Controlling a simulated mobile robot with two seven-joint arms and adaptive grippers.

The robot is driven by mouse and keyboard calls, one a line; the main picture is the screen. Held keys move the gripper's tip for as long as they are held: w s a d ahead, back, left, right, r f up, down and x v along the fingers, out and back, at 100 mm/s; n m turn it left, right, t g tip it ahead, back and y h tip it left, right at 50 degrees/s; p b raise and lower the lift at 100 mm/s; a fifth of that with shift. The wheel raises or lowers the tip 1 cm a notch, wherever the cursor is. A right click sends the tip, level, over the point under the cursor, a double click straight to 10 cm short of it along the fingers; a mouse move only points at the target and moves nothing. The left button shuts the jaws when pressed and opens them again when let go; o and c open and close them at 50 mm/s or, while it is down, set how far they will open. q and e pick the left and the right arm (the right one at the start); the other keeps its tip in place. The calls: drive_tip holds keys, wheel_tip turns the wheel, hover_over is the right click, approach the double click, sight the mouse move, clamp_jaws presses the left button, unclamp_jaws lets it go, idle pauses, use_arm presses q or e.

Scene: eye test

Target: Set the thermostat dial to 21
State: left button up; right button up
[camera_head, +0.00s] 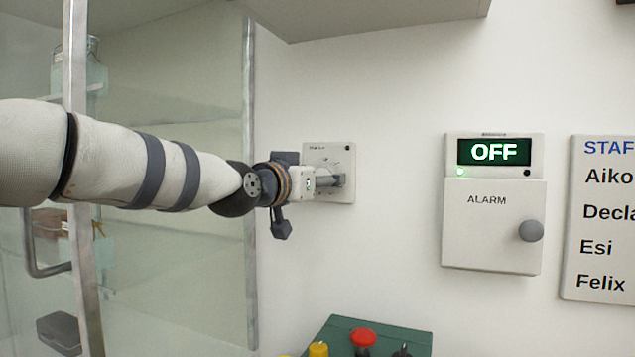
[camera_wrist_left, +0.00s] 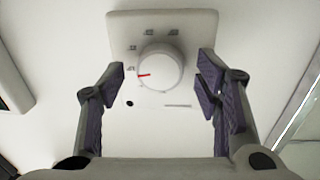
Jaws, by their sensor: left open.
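The thermostat is a pale square plate on the wall (camera_head: 345,155), partly hidden behind my left gripper (camera_head: 328,182) in the head view. In the left wrist view the plate (camera_wrist_left: 125,35) carries a round white dial (camera_wrist_left: 162,66) with a red pointer line toward the picture's left. Small marks stand around the dial; their numbers are too small to read. My left gripper is open, with one finger on either side of the dial in the wrist view and gaps between fingers and dial. My right gripper is in neither view.
Right of the thermostat is an alarm box (camera_head: 492,240) with a grey knob (camera_head: 531,231), under a display reading OFF (camera_head: 494,152). A staff list (camera_head: 600,220) hangs farther right. Below is a green box (camera_head: 335,337) with a red button (camera_head: 363,337). A glass-doored cabinet (camera_head: 249,120) stands left.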

use_arm(q)
drive_tip(key=shift+r, duration=0.15)
drive_tip(key=shift+c, duration=0.3)
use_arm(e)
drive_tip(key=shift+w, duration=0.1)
use_arm(q)
drive_tip(key=c, duration=1.1)
drive_tip(key=shift+r+m, duration=0.1)
drive_tip(key=shift+m, duration=0.3)
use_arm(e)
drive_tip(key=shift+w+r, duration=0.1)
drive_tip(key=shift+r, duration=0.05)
use_arm(q)
drive_tip(key=shift+d+m+y+p, duration=0.1)
drive_tip(key=shift+m+y+p, duration=0.45)
drive_tip(key=shift+m, duration=2.95)
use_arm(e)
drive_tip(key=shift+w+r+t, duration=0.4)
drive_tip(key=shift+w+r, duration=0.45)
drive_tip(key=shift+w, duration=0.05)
use_arm(q)
drive_tip(key=shift+h, duration=0.25)
drive_tip(key=o, duration=1.2)
drive_tip(key=shift+c, duration=0.2)
